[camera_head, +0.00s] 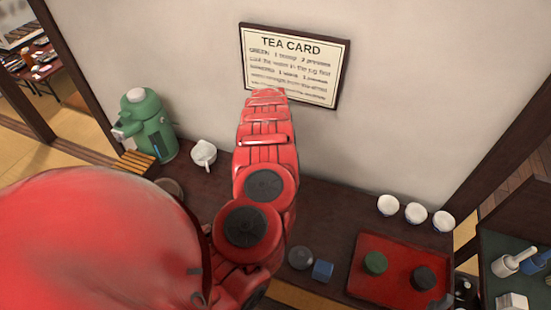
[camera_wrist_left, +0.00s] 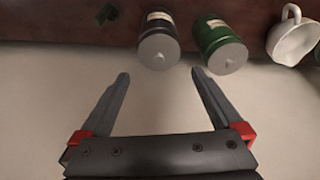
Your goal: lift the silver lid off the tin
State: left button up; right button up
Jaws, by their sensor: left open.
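Two tins show in the left wrist view, a dark one (camera_wrist_left: 160,22) and a green one (camera_wrist_left: 217,34), each with a pale label. Each has a silver lid facing the camera: the dark tin's lid (camera_wrist_left: 158,51) and the green tin's lid (camera_wrist_left: 228,57). My left gripper (camera_wrist_left: 160,74) is open and empty. The dark tin's lid is beyond the gap between its fingertips, apart from them; the green tin's lid is beyond the right fingertip. In the head view my red arm covers the tins' place. My right gripper is not in view.
A white pot (camera_head: 203,152) stands left of my arm, near a green dispenser (camera_head: 146,120). Right of my arm are a blue block (camera_head: 322,270), a red tray (camera_head: 385,246) and several white cups (camera_head: 388,205). A tea card (camera_head: 294,65) hangs on the wall behind.

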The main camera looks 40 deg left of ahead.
pick_arm(q)
jog(key=shift+s+f, duration=0.1)
jog(key=shift+f, duration=0.2)
jog(key=f, duration=0.1)
jog(key=f+p, duration=0.1)
jog(key=f, duration=0.1)
jog(key=shift+a, duration=0.3)
jog(key=shift+w+f, duration=0.3)
jog(key=shift+f, duration=0.25)
jog(key=shift+w+d+f, duration=0.15)
jog(key=c, duration=1.1)
jog(key=shift+r, duration=0.2)
